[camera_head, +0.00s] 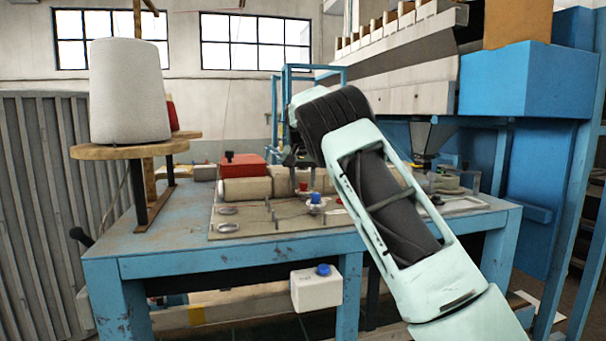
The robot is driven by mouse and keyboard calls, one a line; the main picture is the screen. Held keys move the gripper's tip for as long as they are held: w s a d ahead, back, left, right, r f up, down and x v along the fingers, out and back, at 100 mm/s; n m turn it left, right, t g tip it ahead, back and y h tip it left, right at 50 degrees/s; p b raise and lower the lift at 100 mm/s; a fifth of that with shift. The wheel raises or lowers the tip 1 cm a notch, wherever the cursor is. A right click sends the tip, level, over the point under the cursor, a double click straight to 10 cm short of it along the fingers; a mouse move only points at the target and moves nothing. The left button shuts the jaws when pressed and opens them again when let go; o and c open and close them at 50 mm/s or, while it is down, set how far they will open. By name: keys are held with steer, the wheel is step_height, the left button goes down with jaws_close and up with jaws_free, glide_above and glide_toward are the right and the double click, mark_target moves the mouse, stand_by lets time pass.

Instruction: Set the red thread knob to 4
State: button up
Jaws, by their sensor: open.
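A small red knob (303,186) stands on the sewing plate (262,229) on the blue table. A blue knob (315,198) on a pale base sits just in front and to the right of it. Both are small, and I cannot read any number or pointer on them. My arm reaches in from the lower right. My gripper (300,162) points down just above and behind the red knob, open. It looks empty and apart from the knob, though the depth between them is hard to tell. My arm hides part of the table's right side.
A large white thread cone (129,92) on a wooden disc stands at the table's left. A red box (243,165) and beige rolls (247,189) lie left of my gripper. Blue machinery (522,80) stands right.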

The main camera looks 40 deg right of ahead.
steer(key=b+v, duration=0.1)
steer(key=v, duration=1.6)
steer(key=shift+r, duration=0.2)
